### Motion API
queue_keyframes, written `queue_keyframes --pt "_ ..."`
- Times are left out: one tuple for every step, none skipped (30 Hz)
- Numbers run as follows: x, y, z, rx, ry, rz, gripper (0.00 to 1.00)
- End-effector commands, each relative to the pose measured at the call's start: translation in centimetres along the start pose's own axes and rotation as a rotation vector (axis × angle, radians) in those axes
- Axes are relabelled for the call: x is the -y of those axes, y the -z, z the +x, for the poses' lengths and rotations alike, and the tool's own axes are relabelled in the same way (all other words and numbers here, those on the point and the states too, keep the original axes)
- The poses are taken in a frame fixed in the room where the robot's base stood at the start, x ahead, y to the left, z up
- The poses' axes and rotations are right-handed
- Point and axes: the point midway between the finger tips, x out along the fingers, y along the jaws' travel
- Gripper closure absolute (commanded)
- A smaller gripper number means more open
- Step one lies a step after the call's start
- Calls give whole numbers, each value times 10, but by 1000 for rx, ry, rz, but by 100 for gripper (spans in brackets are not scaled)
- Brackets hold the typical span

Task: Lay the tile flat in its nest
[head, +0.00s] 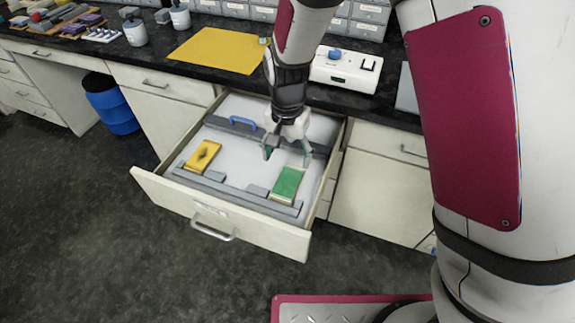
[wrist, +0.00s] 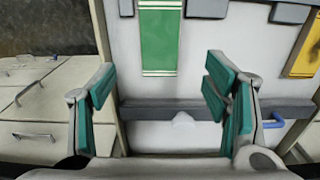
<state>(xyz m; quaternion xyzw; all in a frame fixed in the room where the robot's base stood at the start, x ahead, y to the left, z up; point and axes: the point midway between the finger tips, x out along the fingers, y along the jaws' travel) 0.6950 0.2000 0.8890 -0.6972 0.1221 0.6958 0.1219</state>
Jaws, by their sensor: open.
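A green tile (head: 287,184) with pale stripes near its ends lies in the right part of the open drawer (head: 226,219), against grey ledges (head: 240,192) near the drawer front. It also shows at the top middle of the wrist view (wrist: 159,38). A yellow tile-like piece (head: 203,157) with a dark mark lies at the drawer's left; its edge shows in the wrist view (wrist: 303,50). My gripper (head: 287,156) is open and empty above the drawer, just behind the green tile. Its fingers (wrist: 160,88) stand apart with the pale drawer floor between them. I cannot tell which recess is the nest.
A grey bar (head: 228,127) crosses the drawer's back, with a blue handle (head: 241,122) by it. The dark counter (head: 150,60) behind holds a yellow sheet (head: 218,50) and a white device (head: 345,70). A blue bin (head: 110,104) stands on the floor at left.

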Motion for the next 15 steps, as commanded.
queue_keyframes --pt "0 0 -7 -1 1 0 30" --pt "0 0 -9 -1 1 0 30" --pt "0 0 -13 -1 1 0 30" --pt "0 0 -14 0 0 0 30" --pt "0 0 -16 0 0 0 30" --pt "0 0 -17 0 -1 0 30" --pt "0 0 -18 0 -1 0 30" --pt "0 0 -18 0 -1 0 30" --pt "0 0 -18 0 -1 0 30" --pt "0 0 -18 0 -1 0 30" --pt "0 0 -18 0 -1 0 30" --pt "0 0 -18 0 -1 0 30" --pt "-1 0 -20 0 1 0 30" --pt "-2 1 -22 -1 3 -1 30" --pt "-4 1 -27 -3 9 -3 30"
